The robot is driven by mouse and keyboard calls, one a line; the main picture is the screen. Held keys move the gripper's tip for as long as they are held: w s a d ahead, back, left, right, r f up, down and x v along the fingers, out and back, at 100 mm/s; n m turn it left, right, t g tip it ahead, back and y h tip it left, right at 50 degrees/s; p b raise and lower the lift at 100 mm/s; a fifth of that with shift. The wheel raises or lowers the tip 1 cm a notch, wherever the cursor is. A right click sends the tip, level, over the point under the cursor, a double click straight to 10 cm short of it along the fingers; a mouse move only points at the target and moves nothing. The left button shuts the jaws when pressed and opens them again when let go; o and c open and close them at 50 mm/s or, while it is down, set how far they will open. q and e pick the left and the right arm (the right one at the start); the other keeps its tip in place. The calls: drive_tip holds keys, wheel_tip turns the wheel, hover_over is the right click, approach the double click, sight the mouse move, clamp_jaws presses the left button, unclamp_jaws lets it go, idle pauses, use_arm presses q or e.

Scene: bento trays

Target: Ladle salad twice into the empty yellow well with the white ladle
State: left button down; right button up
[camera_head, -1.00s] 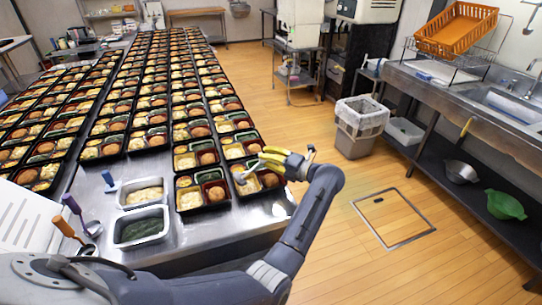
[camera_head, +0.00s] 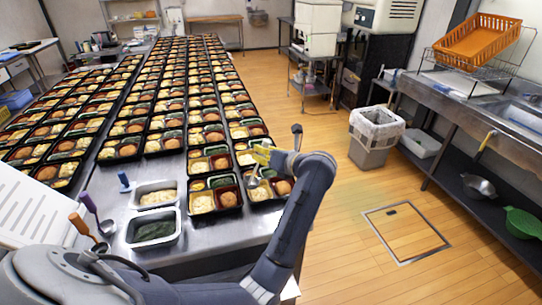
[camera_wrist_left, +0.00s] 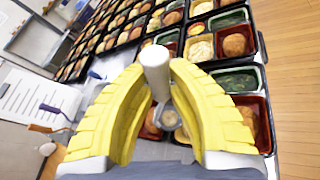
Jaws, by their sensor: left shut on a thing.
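My left gripper (camera_head: 262,157) is shut on the white ladle, whose pale handle stands between the yellow fingers in the left wrist view (camera_wrist_left: 155,70). The ladle's bowl (camera_wrist_left: 168,118) hangs below, over the front bento trays; its contents are unclear. In the head view the ladle is at the left side of the front right bento tray (camera_head: 268,202), which has a croquette in its red well and greens behind. Its yellow well is partly covered by the ladle and fingers, so its fill is unclear. A metal pan of pale salad (camera_head: 157,184) stands left. My right gripper is out of view.
Another front bento tray (camera_head: 214,214) stands left of the ladle. A metal pan of greens (camera_head: 153,246) is nearer me. Purple (camera_head: 90,204) and orange (camera_head: 80,223) handles stand at left; a blue handle (camera_head: 124,180) is by the salad pan. Rows of filled trays extend behind.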

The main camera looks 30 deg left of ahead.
use_arm(q)
drive_tip(key=s+a+r+n+t+h, duration=0.1)
drive_tip(key=s+a+r+n, duration=0.1)
drive_tip(key=s+r+n, duration=0.1)
drive_tip(key=shift+s+a+r+n+t, duration=0.15)
drive_tip(key=shift+s+r+n+t, duration=0.15)
drive_tip(key=shift+s+r, duration=0.4)
drive_tip(key=shift+w+r, duration=0.15)
drive_tip(key=shift+r, duration=0.05)
